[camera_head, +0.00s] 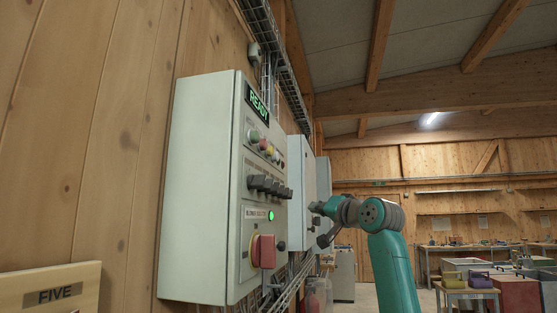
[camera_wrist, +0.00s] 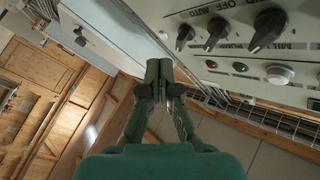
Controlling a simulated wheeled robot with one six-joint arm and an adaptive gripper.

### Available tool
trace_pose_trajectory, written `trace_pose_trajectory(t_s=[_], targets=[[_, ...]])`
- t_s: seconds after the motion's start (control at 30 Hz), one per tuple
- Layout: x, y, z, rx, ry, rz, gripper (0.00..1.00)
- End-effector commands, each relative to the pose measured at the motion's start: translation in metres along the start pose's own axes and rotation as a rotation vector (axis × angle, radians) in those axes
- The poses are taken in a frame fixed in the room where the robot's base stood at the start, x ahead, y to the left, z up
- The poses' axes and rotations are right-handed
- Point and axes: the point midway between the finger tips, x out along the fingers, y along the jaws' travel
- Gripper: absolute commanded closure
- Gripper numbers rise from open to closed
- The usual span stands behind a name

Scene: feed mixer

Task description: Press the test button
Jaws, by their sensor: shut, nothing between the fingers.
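The grey control panel (camera_head: 208,190) is fixed to the wooden wall and carries a READY display (camera_head: 257,103). Below it is a row of small coloured buttons or lamps (camera_head: 264,145), then several black rotary knobs (camera_head: 268,187). No label reading "test" is legible, so I cannot tell which button it is. My gripper (camera_wrist: 159,66) is shut and empty, apart from the panel. In the head view, it (camera_head: 314,213) is right of the panel.
A red rotary switch (camera_head: 265,251) and a lit green lamp (camera_head: 271,215) sit low on the panel. More grey cabinets (camera_head: 301,180) stand behind it along the wall. Wire cable trays (camera_head: 272,45) run above. Workbenches (camera_head: 470,292) stand far right.

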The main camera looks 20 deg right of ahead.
Motion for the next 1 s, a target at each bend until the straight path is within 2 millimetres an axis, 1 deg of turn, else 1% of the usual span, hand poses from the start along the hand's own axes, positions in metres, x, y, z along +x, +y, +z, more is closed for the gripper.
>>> trace_pose_trajectory(t_s=[0.03,0.1,0.2,0.3,0.4,0.5,0.6,1.0], targets=[[-0.005,-0.016,-0.02,-0.005,0.004,-0.008,1.0],[-0.012,-0.035,-0.04,-0.009,0.002,-0.017,1.0],[-0.022,-0.06,-0.065,-0.013,-0.001,-0.026,1.0],[-0.03,-0.08,-0.084,-0.016,-0.004,-0.034,1.0],[-0.037,-0.094,-0.098,-0.019,-0.006,-0.039,1.0],[-0.041,-0.102,-0.105,-0.021,-0.007,-0.041,1.0],[-0.043,-0.105,-0.108,-0.022,-0.009,-0.042,1.0],[-0.042,-0.107,-0.106,-0.021,-0.009,-0.043,1.0]])
